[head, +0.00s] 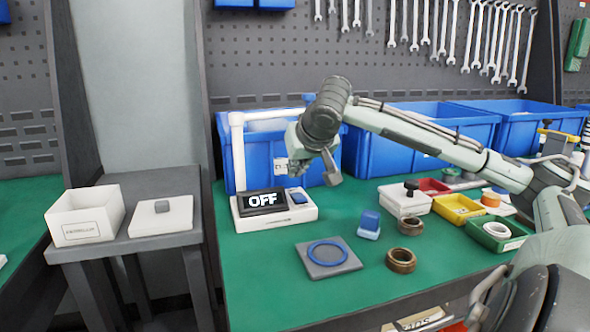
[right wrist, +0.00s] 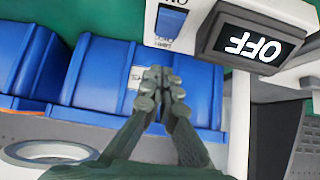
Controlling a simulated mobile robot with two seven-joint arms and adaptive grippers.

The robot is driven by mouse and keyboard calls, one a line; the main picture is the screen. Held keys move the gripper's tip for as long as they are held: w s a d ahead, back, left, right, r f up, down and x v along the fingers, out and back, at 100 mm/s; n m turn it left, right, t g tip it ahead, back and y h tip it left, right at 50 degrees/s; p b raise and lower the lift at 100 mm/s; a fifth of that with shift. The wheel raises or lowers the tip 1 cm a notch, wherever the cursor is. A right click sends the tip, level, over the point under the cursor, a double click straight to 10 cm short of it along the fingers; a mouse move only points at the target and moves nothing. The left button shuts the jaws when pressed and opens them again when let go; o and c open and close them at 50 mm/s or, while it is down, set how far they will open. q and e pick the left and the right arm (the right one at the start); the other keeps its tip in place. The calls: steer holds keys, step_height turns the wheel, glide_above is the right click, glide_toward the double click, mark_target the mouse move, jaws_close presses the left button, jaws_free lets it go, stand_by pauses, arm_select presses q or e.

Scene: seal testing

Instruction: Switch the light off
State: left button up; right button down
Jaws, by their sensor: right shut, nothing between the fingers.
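A white base (head: 312,212) on the green table carries a dark display (head: 263,200) reading "OFF" in white. A small blue rocker switch (head: 299,198) sits right of the display. A white post (head: 239,155) rises behind it with an arm reaching right, partly hidden by my wrist. My right gripper (head: 297,171) is shut and empty, hanging just above the switch, apparently apart from it. In the right wrist view, the shut fingers (right wrist: 156,76) are below the switch (right wrist: 169,22), and the display (right wrist: 252,43) appears upside down. My left gripper is out of view.
Blue bins (head: 405,140) line the table's back. A grey plate with a blue ring (head: 328,253), a blue-topped block (head: 369,224) and brown rings (head: 401,260) lie in front. Small coloured trays (head: 458,208) stand at the right. A side table holds a white box (head: 86,216).

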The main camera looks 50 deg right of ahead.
steer(key=w+r+v, duration=0.1)
steer(key=v, duration=0.9)
steer(key=shift+d+r, duration=0.25)
steer(key=shift+r, duration=0.15)
